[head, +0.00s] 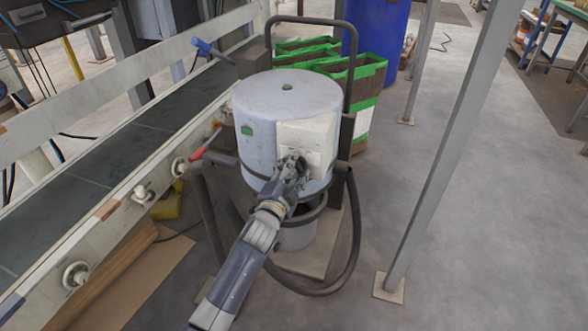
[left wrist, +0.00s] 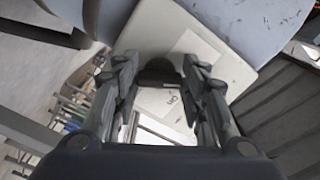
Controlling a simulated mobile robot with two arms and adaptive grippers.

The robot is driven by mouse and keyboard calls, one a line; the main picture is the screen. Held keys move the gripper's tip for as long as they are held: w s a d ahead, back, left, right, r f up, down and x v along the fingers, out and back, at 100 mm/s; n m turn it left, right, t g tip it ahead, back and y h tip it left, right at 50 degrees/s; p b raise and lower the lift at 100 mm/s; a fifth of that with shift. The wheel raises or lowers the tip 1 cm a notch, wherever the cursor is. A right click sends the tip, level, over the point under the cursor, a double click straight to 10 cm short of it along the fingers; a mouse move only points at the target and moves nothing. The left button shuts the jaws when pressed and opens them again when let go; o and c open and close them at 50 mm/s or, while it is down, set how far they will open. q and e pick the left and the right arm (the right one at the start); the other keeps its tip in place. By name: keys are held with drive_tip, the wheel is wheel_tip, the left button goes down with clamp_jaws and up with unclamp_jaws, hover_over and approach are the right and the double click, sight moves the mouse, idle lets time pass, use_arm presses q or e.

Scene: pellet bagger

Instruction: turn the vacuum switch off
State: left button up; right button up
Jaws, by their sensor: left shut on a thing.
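The vacuum is a pale grey drum (head: 262,97) with a white switch box (head: 318,128) on its near side. My left gripper (head: 292,166) reaches the lower part of this box and hides the switch in the head view. In the left wrist view, the white box (left wrist: 160,30) fills the upper middle. A dark switch knob (left wrist: 160,76) sits on it between the two fingers of my left gripper (left wrist: 160,84). The fingers are shut on the knob. A label with small letters is partly visible beside it. My right gripper is in neither view.
A conveyor (head: 120,140) runs along the left, close to the vacuum. A dark hose (head: 356,230) loops on the vacuum's right. Green-and-brown bags (head: 368,72) and a blue barrel (head: 385,25) stand behind. A grey post (head: 440,150) rises at right, with open floor around it.

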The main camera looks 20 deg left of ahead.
use_arm(q)
drive_tip(key=shift+f, duration=0.1)
drive_tip(key=o, duration=1.1)
drive_tip(key=shift+c, duration=0.2)
drive_tip(key=shift+s, duration=0.1)
drive_tip(key=s, duration=1.2)
drive_tip(key=shift+a, duration=0.25)
drive_tip(key=shift+w, duration=0.1)
